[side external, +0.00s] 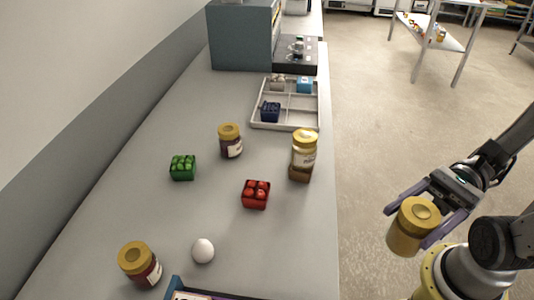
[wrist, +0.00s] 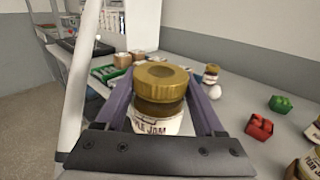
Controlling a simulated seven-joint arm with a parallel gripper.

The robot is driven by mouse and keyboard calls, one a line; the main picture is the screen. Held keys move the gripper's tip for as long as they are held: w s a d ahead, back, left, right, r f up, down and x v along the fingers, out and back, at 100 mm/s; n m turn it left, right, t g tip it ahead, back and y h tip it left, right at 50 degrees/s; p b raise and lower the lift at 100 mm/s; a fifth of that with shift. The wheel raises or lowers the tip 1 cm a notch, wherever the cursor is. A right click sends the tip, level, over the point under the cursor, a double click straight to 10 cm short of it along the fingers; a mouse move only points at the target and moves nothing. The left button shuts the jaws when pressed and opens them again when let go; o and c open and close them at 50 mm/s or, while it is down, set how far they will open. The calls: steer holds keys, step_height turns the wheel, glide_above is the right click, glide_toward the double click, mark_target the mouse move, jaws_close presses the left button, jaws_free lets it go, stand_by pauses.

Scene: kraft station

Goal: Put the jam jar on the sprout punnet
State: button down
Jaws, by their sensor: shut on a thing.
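My gripper (side external: 424,212) is shut on a jam jar (side external: 405,240) with a gold lid and amber contents. It is raised to the right of the counter, apart from everything else. In the wrist view the jar (wrist: 157,100) stands upright between the fingers, its white label partly reading "JAM". The sprout punnet (side external: 183,167), green with round green tops, sits on the counter at left with nothing on it. It also shows small at the right of the wrist view (wrist: 280,103), well away from my gripper.
A red punnet (side external: 256,194) and a white egg (side external: 203,251) sit nearby. Dark jars stand behind (side external: 230,141) and in front (side external: 140,265). Another jar (side external: 304,150) rests on a brown punnet (side external: 299,174). A divided tray (side external: 285,126) holds small punnets. Counter around the sprout punnet is clear.

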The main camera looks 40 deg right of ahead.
steer(key=s+d+f+n+g+h, duration=0.1)
steer(key=s+d+n+g+h, duration=0.3)
steer(key=n+g, duration=0.8)
steer(key=w+d+f+n+g+h, duration=0.1)
steer(key=w+d+n+g+h, duration=0.35)
steer(key=h, duration=0.75)
steer(key=w+d+f+n+g+h, duration=0.15)
steer(key=d+n+h, duration=0.35)
steer(key=n+h, duration=0.5)
steer(key=w+a+r+n+t+h, duration=0.2)
steer(key=w+n+t+h, duration=0.3)
steer(key=w+t, duration=0.35)
steer(key=w+a+r+n+t+h, duration=0.1)
steer(key=w+r+n+t+h, duration=0.2)
steer(key=w+n+t+h, duration=0.5)
steer(key=w+a+r+n+t+y, duration=0.3)
steer(key=w+a+n+t+y, duration=0.15)
steer(key=w+a+t, duration=0.4)
steer(key=n+t+y, duration=0.8)
steer(key=y, duration=0.3)
glide_above(182, 161)
step_height(182, 161, down, 10)
steer(key=r, duration=0.1)
step_height(182, 161, down, 3)
steer(key=shift+f+m, duration=0.15)
steer(key=shift+m, duration=0.15)
